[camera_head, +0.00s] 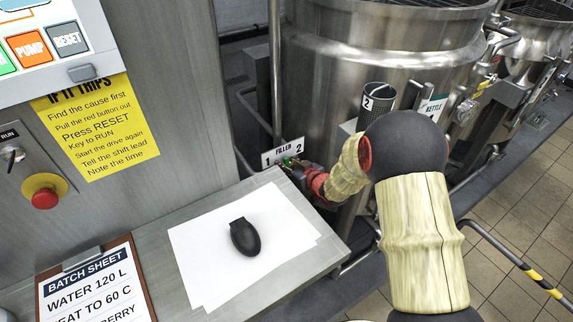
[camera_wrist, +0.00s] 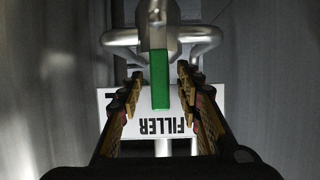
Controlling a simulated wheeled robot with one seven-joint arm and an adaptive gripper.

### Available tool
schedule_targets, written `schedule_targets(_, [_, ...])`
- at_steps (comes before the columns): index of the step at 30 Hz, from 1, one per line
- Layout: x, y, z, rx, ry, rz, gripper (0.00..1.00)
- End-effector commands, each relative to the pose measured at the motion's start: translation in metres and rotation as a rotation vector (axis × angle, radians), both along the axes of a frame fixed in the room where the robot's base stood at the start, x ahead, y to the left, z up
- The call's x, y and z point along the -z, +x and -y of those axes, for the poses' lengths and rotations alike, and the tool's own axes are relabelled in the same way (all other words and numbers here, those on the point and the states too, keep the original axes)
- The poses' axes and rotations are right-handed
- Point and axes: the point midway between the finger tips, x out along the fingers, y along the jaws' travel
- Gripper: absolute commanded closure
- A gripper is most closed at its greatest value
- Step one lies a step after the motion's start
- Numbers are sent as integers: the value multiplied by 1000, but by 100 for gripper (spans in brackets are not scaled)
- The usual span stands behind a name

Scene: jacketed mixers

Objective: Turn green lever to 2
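The green lever (camera_wrist: 160,80) hangs from a metal pipe fitting and points down over the white FILLER label (camera_wrist: 122,101) in the wrist view. The label reads upside down there. Which number the lever points to I cannot tell. My gripper (camera_wrist: 159,84) is open, with one finger on each side of the lever and gaps between. In the head view my gripper (camera_head: 297,172) is at the label, partly hidden by my wrist.
A bench with white paper (camera_head: 205,270) and a black object (camera_head: 245,237) is in front. A control panel (camera_head: 45,45) with a red button (camera_head: 45,198) stands left.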

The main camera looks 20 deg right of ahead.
Motion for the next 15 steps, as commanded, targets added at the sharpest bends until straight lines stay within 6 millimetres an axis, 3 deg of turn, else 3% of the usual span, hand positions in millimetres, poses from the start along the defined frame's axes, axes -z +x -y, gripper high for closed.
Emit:
schedule_targets(3, [0,0,0,0,0,0,66])
schedule_targets(15, [0,0,0,0,0,0,88])
